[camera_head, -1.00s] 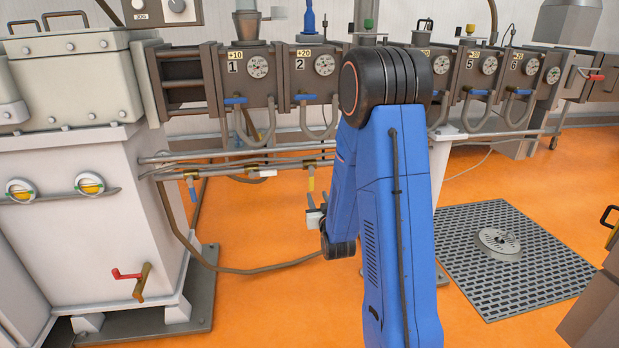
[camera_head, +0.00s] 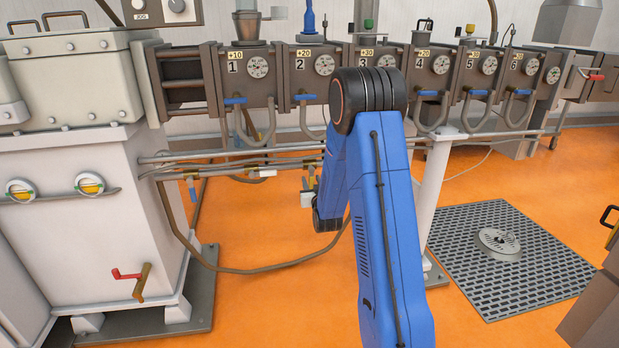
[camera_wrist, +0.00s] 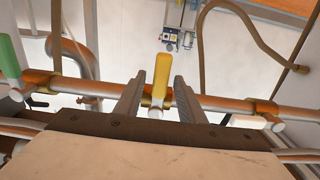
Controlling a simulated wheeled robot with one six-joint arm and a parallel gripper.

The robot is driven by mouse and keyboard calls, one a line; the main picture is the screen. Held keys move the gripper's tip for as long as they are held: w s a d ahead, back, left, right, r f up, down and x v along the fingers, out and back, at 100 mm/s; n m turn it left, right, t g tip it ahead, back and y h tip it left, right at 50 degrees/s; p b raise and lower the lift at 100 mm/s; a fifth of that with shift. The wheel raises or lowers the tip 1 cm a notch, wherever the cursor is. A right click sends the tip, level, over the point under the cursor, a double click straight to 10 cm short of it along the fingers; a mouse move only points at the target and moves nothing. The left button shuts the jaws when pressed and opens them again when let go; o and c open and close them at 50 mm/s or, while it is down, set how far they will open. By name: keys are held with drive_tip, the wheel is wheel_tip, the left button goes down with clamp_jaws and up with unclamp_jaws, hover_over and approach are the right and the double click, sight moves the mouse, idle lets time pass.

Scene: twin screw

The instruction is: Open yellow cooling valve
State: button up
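The yellow valve handle (camera_wrist: 162,68) stands up from a brass fitting on the horizontal pipe in the wrist view. My gripper (camera_wrist: 160,77) is open, with one finger on each side of the handle. A gap shows between the handle and each finger. In the head view my gripper (camera_head: 308,187) is at the lower pipes below the numbered units, and it mostly hides the yellow handle there.
A green handle (camera_wrist: 9,56) is on the same pipe at the left of the wrist view, and a white handle (camera_wrist: 248,122) is at the right. A blue handle (camera_head: 193,190) hangs farther left. A hose (camera_head: 250,269) curves below the pipes.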

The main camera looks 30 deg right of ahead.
sight(310, 176)
drive_tip(key=shift+x, duration=2.3)
clamp_jaws()
